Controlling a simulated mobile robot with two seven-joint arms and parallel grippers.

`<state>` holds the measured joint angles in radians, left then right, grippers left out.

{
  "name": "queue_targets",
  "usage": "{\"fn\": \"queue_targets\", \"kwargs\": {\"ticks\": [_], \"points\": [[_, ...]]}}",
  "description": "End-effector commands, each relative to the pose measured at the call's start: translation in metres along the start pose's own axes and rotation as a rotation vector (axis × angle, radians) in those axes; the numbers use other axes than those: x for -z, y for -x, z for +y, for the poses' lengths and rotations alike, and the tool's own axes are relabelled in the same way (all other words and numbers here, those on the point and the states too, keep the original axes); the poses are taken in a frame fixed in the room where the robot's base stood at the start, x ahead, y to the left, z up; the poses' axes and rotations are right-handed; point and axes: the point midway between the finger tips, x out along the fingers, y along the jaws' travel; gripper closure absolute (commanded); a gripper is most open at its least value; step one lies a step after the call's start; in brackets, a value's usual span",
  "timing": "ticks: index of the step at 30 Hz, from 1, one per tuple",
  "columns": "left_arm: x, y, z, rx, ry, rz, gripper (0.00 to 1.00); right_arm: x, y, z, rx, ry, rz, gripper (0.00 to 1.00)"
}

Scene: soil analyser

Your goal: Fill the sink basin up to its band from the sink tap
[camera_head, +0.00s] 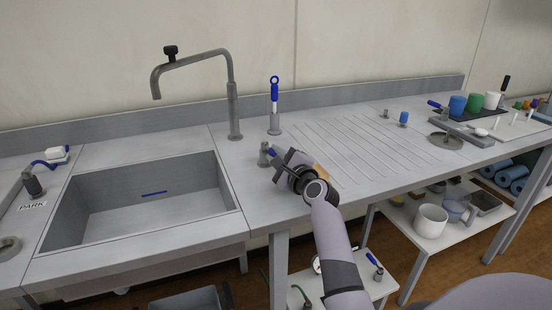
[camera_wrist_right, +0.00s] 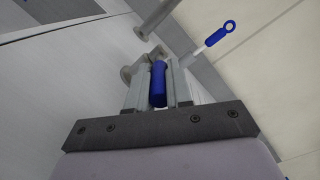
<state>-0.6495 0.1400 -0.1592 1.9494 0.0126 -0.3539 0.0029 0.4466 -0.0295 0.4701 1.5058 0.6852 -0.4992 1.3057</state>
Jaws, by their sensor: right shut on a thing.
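The sink basin (camera_head: 200,178) is a grey rectangular well at the left, with a short blue band (camera_head: 153,193) on its far wall. I see no clear water surface in it. The sink tap (camera_head: 233,105) stands behind it. Its spout bends over the basin and no stream shows below it. My right gripper (camera_head: 277,156) is at a small grey valve (camera_head: 264,158) on the counter right of the basin. In the right wrist view its fingers (camera_wrist_right: 158,92) are shut around the valve's blue lever (camera_wrist_right: 158,80). My left gripper is out of view.
A blue-handled upright rod (camera_head: 274,90) stands behind the right gripper. The ribbed drainboard (camera_head: 350,145) is mostly clear. Another blue-levered valve (camera_head: 35,180) is left of the basin, by a PARK label (camera_head: 32,206).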

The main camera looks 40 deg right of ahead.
Motion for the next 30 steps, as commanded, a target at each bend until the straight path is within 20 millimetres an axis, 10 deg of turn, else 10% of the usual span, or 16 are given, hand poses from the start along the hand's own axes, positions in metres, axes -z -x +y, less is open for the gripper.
{"fn": "queue_targets", "kwargs": {"ticks": [4, 5, 7, 19, 30], "points": [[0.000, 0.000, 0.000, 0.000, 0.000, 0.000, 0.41, -0.001, 0.000, -0.002, 0.003, 0.001, -0.001, 1.00], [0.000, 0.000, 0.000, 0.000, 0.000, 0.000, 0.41, -0.001, 0.000, -0.002, 0.004, 0.001, -0.001, 0.74], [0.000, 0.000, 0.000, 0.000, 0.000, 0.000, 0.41, -0.001, 0.000, -0.002, 0.003, 0.001, -0.001, 0.55], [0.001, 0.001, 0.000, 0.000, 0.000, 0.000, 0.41, -0.001, 0.005, 0.000, 0.001, 0.001, 0.000, 0.55], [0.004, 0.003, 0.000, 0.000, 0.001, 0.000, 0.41, -0.001, 0.050, 0.000, 0.002, 0.000, 0.001, 0.55]]}}
